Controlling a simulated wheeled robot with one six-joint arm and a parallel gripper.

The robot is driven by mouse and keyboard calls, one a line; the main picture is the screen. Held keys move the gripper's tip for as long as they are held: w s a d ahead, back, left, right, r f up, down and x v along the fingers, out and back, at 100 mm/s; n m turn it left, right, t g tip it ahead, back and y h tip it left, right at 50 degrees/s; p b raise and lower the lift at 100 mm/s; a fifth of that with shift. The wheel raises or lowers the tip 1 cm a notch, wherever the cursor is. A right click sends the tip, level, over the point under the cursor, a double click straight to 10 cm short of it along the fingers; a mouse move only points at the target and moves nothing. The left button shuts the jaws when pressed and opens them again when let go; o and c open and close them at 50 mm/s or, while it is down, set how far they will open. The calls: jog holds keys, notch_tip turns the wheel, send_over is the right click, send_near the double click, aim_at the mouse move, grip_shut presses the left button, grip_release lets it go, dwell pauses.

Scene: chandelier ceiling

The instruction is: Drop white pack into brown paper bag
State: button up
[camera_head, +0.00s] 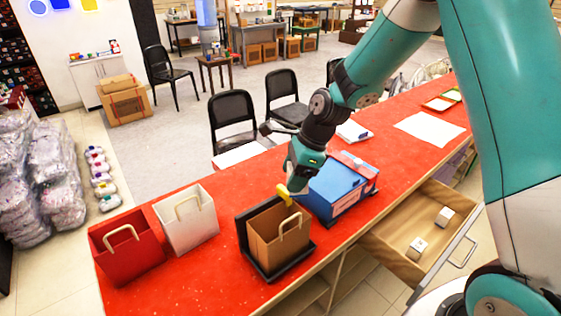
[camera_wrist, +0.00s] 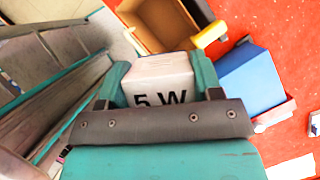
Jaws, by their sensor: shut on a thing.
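The white pack (camera_wrist: 158,80), marked "5 W", sits between the teal fingers of my gripper (camera_wrist: 162,84) in the wrist view. My gripper (camera_head: 296,186) is shut on it; I cannot make the pack out in the head view. The brown paper bag (camera_head: 279,238) stands upright and open in a black holder on the red counter, with a handle at its rim. In the head view my gripper is above and behind the bag's right side. In the wrist view the bag's open mouth (camera_wrist: 163,22) is beyond the pack, at the top.
A blue box (camera_head: 338,190) stands right of the bag. A yellow-and-black item (camera_wrist: 210,34) lies between them. A white bag (camera_head: 186,222) and a red bag (camera_head: 126,249) stand to the left. An open drawer (camera_head: 405,262) with two small white boxes juts out at right.

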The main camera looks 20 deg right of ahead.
notch_tip(320, 180, up, 3)
jog(key=a+m, duration=0.3)
jog(key=shift+t, duration=0.4)
jog(key=f+b, duration=0.5)
jog(key=shift+s+d+f+b, duration=0.1)
jog(key=shift+s+f+b, duration=0.1)
jog(key=shift+f+b, duration=0.1)
jog(key=shift+r, duration=0.1)
jog(key=o, duration=1)
jog(key=v, duration=1.1)
jog(key=b+v, duration=0.1)
jog(key=v, duration=0.5)
jog(key=shift+a+r, duration=0.2)
jog(key=shift+r, duration=0.1)
jog(key=shift+s, duration=0.1)
